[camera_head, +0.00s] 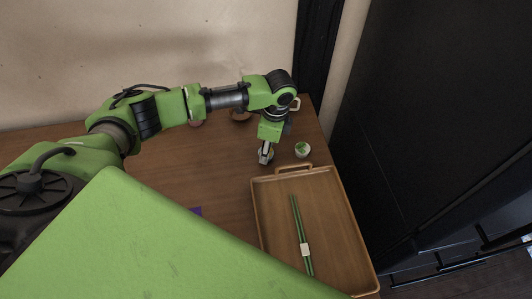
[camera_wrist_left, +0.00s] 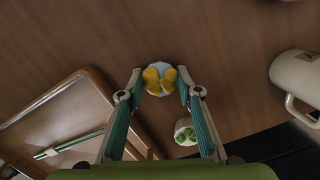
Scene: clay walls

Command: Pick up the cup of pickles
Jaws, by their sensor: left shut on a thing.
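A small light-coloured cup of yellow pieces (camera_wrist_left: 158,80), which look like the pickles, sits between the fingertips of my left gripper (camera_wrist_left: 160,86) in the left wrist view. The gripper is shut on it. In the head view my left gripper (camera_head: 265,155) points down at the table just beyond the tray, largely covering this cup. I cannot tell whether the cup is off the table. A second small white cup with green pieces (camera_head: 302,150) stands to the right of the gripper; it also shows in the wrist view (camera_wrist_left: 185,132). My right gripper is not in view.
A wooden tray (camera_head: 262,222) with handles holds green chopsticks (camera_head: 299,225) in a pale band. A white mug (camera_wrist_left: 296,77) stands on the far side of the table, partly behind my arm. A dark cabinet rises on the right.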

